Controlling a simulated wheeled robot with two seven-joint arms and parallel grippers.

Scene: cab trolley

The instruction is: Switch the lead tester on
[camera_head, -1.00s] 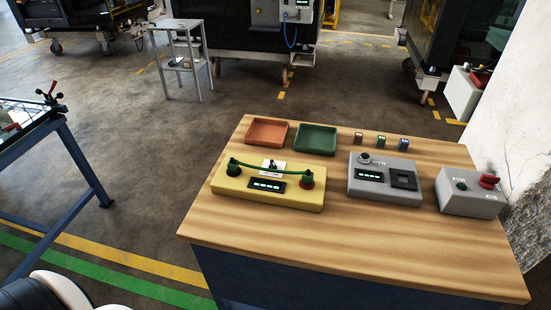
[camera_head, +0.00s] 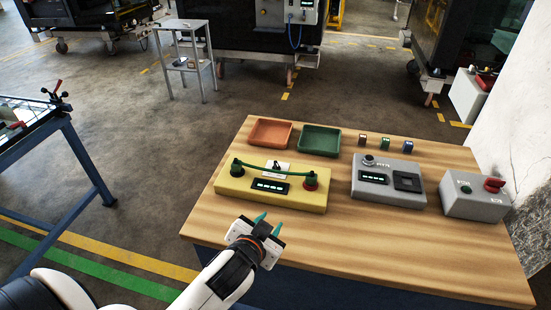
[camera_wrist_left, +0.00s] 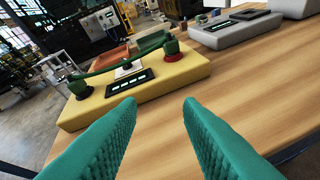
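The lead tester, likely the yellow box (camera_head: 268,198), sits at the table's left. A green lead (camera_head: 275,172) arches between its two terminals, the right one with a red base. A lit display (camera_head: 270,186) is on its top, and a small dark lever stands at a white plate (camera_head: 277,167) behind the lead. The box also shows in the left wrist view (camera_wrist_left: 165,85), where the lead partly hides the plate. My left gripper (camera_head: 261,220) is open and empty, in front of the box and apart from it. My right gripper is out of view.
On the wooden table (camera_head: 400,255) are an orange tray (camera_head: 270,132), a green tray (camera_head: 319,139), several small coloured blocks (camera_head: 384,143), a grey box with a display (camera_head: 388,182) and a grey box with a red knob (camera_head: 475,198). The table's front is clear.

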